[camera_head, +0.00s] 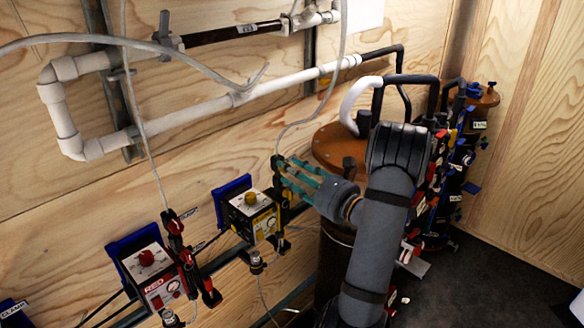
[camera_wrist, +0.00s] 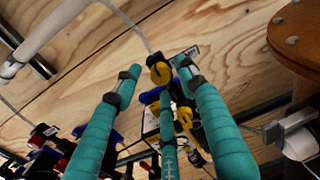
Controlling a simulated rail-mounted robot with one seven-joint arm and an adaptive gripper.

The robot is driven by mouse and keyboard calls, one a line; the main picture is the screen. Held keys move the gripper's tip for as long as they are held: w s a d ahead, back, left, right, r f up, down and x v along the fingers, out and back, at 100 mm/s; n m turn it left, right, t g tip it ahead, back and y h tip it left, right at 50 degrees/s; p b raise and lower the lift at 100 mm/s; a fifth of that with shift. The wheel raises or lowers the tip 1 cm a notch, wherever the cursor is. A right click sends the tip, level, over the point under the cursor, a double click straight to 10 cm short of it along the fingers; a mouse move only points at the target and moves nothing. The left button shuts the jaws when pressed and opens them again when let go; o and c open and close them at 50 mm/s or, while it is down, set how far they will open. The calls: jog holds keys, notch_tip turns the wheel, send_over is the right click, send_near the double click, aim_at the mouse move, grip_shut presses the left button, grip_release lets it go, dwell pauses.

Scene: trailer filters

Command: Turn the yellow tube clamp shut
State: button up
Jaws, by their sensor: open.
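The yellow tube clamp (camera_wrist: 159,73) shows in the wrist view as a yellow knob with black parts, and a second yellow part (camera_wrist: 184,117) shows lower down. A thin grey tube runs down to it from above. My gripper (camera_wrist: 160,82) has three teal fingers. It is open, with the upper knob seen between the fingertips; whether any finger touches it I cannot tell. In the head view my gripper (camera_head: 286,172) points left at the clamp's black upper end (camera_head: 278,161), and its fingers hide part of the clamp.
A yellow-knobbed box (camera_head: 251,211) stands just left of the clamp. A red box (camera_head: 152,272) and a red clamp (camera_head: 175,228) are farther left. White pipes (camera_head: 190,112) run along the wooden wall above. A brown round-topped drum (camera_head: 335,147) stands close behind my gripper.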

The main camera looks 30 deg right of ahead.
jog(key=shift+c, duration=1)
jog(key=c, duration=0.8)
grip_shut()
